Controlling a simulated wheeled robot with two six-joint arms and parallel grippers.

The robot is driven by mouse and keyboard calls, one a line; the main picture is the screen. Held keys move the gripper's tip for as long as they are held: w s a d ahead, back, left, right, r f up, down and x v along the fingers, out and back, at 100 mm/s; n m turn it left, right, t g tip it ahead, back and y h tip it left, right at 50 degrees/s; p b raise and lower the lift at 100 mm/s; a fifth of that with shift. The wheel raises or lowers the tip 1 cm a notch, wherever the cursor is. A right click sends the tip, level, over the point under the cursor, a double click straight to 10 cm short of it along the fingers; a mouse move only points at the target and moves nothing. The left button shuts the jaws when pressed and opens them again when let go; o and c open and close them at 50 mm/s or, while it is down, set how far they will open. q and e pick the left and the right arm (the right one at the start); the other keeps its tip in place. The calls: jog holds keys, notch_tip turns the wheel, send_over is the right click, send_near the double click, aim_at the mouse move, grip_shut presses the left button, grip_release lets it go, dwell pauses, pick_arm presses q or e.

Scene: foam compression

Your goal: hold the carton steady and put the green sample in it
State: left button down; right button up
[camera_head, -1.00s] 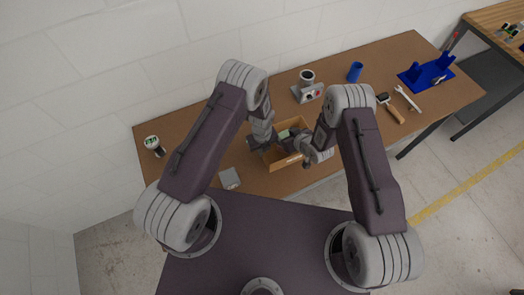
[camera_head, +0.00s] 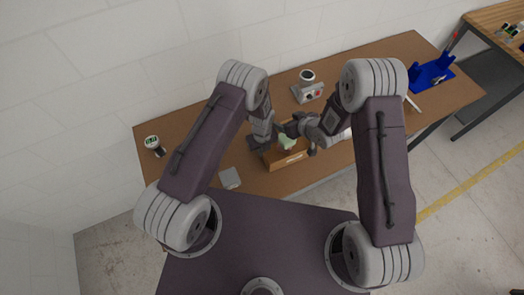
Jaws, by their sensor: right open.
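The open cardboard carton (camera_head: 289,160) stands on the brown table in front of my arms. The green sample (camera_head: 287,144) shows inside the carton's outline, between its walls; whether it rests on the bottom is too small to tell. My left gripper (camera_head: 264,147) is at the carton's left wall and seems to touch it. Its fingers are too small and dark to show whether they are closed on the wall. My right gripper (camera_head: 291,131) is open, at the carton's back edge just above the sample in the picture.
A white-and-black item (camera_head: 153,144) stands at the table's left. A blue holder (camera_head: 432,74) is at the right.

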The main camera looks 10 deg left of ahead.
jog(key=shift+a, duration=0.1)
pick_arm(q)
jog(key=c, duration=1.6)
grip_release()
jog(key=shift+o, duration=0.2)
notch_tip(320, 180, up, 12)
